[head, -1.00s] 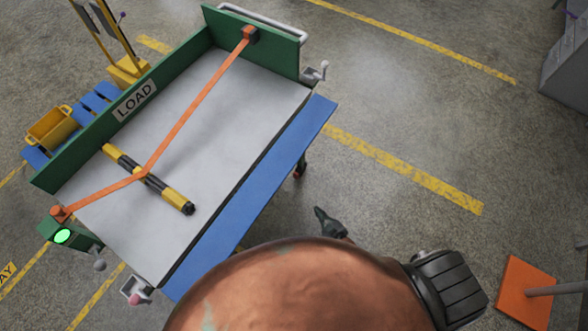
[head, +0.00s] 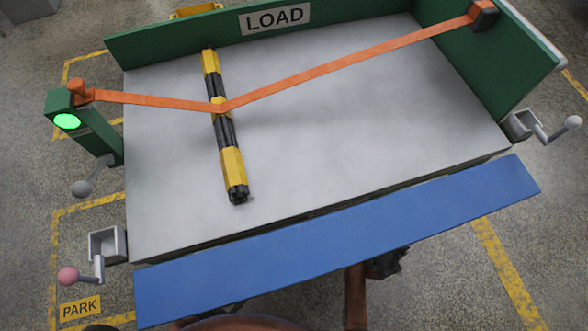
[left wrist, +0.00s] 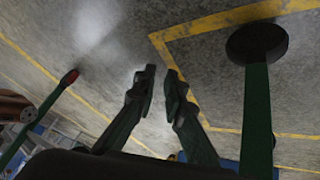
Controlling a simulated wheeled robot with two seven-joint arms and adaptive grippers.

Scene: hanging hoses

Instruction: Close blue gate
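The blue gate (head: 335,243) is a long flat panel along the near edge of the grey cart deck (head: 400,150). It is folded outward, with its broad face showing. A dark gripper (head: 388,262), seemingly my right, shows just below the gate in the head view, partly hidden by it; its fingers cannot be made out. My left gripper (left wrist: 159,76) is seen in its wrist view with its fingertips a little apart and nothing between them, over the floor. I cannot place it in the head view.
An orange strap (head: 340,68) crosses a black and yellow bundle (head: 224,130) on the deck. Crank latches with a pink knob (head: 68,276) and a white knob (head: 573,122) flank the near edge. A green post (head: 85,125) has a lit green lamp.

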